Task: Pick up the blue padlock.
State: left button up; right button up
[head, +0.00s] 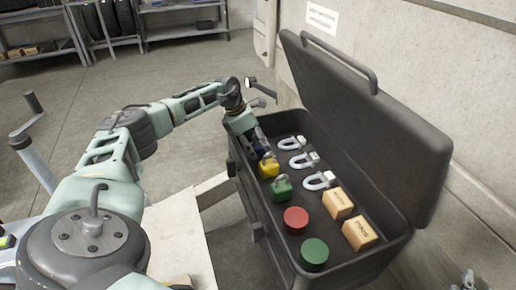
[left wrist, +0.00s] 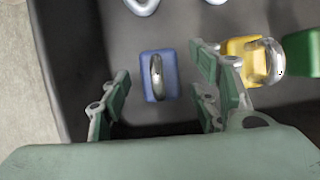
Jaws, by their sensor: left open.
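The blue padlock (left wrist: 172,76), with a grey metal shackle, lies in the dark box and shows in the left wrist view. My left gripper (left wrist: 160,78) is open, with one finger on each side of the padlock and a visible gap to both. In the head view my left gripper (head: 259,144) reaches down into the far left part of the box and mostly hides the blue padlock. A yellow padlock (head: 268,168) sits close beside the gripper, and a green padlock (head: 282,190) lies nearer. My right gripper is not in view.
The dark box (head: 264,235) has its lid (head: 360,110) raised on the right. Inside are several silver shackles (head: 318,181), a red cylinder (head: 295,218), a green cylinder (head: 314,252) and two wooden blocks (head: 338,203). A concrete wall (head: 420,70) stands behind the lid.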

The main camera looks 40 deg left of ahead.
pick_arm(q)
jog(key=shift+x, duration=1)
jog(key=shift+w+r, duration=0.1)
grip_shut()
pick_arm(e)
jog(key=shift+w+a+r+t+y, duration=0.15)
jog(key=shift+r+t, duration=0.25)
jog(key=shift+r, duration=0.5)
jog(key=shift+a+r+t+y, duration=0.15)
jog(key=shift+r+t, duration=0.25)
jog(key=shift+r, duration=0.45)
